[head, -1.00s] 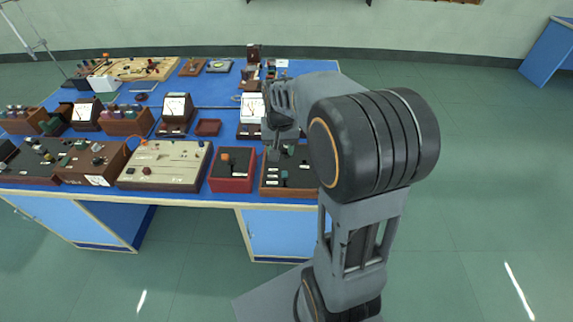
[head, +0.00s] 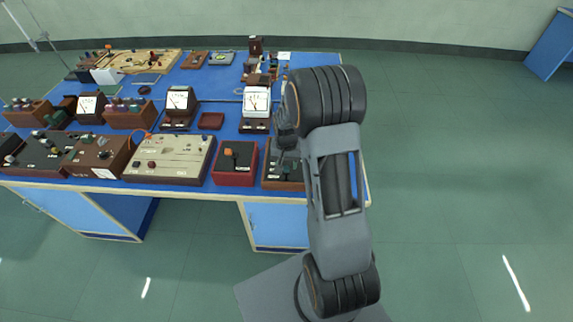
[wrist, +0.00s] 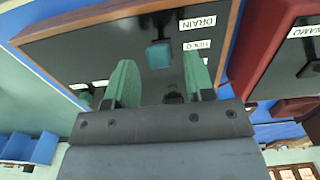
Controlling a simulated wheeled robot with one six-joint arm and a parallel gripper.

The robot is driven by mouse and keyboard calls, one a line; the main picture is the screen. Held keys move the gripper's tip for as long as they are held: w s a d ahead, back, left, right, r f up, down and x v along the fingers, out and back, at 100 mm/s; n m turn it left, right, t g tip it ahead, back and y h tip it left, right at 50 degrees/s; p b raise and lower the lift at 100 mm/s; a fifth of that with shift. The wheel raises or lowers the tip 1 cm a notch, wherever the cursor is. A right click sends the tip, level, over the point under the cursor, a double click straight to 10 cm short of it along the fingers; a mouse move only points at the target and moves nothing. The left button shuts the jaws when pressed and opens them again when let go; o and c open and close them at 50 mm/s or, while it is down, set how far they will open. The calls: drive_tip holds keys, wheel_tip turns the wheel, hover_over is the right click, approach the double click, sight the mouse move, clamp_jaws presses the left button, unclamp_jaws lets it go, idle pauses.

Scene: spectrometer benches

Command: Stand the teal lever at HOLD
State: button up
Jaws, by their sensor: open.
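The teal lever (wrist: 158,55) shows in the wrist view as a square teal knob on the dark panel of a wood-edged box (wrist: 65,30). My gripper (wrist: 158,68) is open, with one green finger on each side of the knob's line. The knob appears just past the fingertips, and I cannot tell whether either finger touches it. The DRAIN label (wrist: 198,22) and the HOLD label (wrist: 196,45) are to the right of the knob. The lever's base and exact tilt are hidden. In the head view my arm covers much of the box (head: 272,183).
A red box with an orange-topped lever (head: 232,160) stands just left of the lever box; its edge shows in the wrist view (wrist: 262,35). A cream panel (head: 170,158) lies farther left. A white-faced meter (head: 256,102) stands behind. The floor to the right is clear.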

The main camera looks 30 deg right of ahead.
drive_tip(key=shift+f, duration=0.9)
drive_tip(key=shift+c, duration=0.2)
